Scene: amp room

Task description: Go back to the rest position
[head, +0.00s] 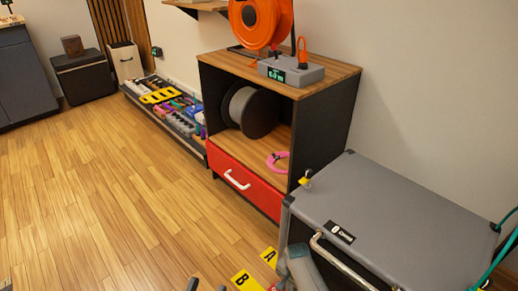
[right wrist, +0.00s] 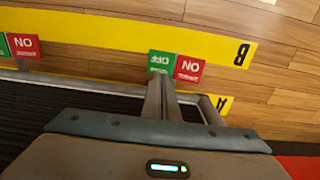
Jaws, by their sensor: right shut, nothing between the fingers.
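My left gripper (head: 207,286) shows only at the bottom edge of the head view, as two dark fingertips standing apart over the floor. Nothing shows between them, and the rest of it is cut off. My right gripper (right wrist: 163,100) is shut and empty in the right wrist view. Its fingers point toward green and red labels (right wrist: 175,66) beside a yellow strip. In the head view its grey-teal body is at the bottom, beside the front of the grey case.
A grey case (head: 410,215) with a metal handle stands at the right. Behind it is a cabinet (head: 330,77) with a red drawer (head: 243,178), a cable spool (head: 250,110) and a pink ring. Yellow A (head: 269,257) and B (head: 246,281) labels are near the case. The wooden floor (head: 90,200) at left is clear.

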